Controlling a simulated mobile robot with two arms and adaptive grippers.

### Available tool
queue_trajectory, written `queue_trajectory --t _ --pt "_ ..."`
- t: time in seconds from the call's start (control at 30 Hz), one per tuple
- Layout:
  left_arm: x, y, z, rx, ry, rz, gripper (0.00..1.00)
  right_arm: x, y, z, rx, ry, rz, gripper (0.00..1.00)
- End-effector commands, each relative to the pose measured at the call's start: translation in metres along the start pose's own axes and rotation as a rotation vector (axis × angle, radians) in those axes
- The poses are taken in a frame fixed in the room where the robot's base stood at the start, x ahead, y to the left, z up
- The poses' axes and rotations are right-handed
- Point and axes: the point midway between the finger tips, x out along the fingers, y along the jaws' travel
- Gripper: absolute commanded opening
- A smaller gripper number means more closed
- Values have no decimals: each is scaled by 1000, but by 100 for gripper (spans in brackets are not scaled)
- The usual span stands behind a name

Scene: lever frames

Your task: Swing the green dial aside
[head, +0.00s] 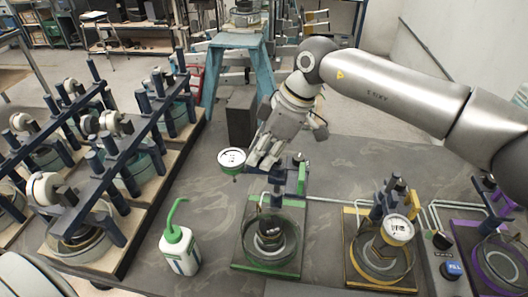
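The green frame (272,269) has a green base, a round glass-like dish and a dark post with a green part. My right gripper (264,158) reaches down from the upper right, with its fingertips just right of the dial. I cannot tell whether they touch it, or how far apart the fingers are. My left gripper is not in view.
A yellow frame (353,276) with its dial (397,229) stands to the right, and a purple frame (463,272) beyond it. A white bottle with green spout (180,250) stands left of the green frame. Racks of similar devices (110,150) fill the left.

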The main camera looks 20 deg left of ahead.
Motion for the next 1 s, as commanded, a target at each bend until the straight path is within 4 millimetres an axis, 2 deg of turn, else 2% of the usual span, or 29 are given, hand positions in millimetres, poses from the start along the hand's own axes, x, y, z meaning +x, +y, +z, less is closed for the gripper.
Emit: queue_trajectory --t 0.33,0.47,0.57,0.8,1.0 --pt "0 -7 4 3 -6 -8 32 0 0 2 0 -5 -2 34" --pt "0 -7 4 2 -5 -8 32 -8 0 2 0 -4 -1 34" --pt "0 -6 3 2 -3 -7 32 -25 1 2 0 -6 1 34" --pt "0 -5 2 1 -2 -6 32 -77 1 1 0 -3 2 34" --pt "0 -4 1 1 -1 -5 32 -108 1 1 1 -3 0 34"
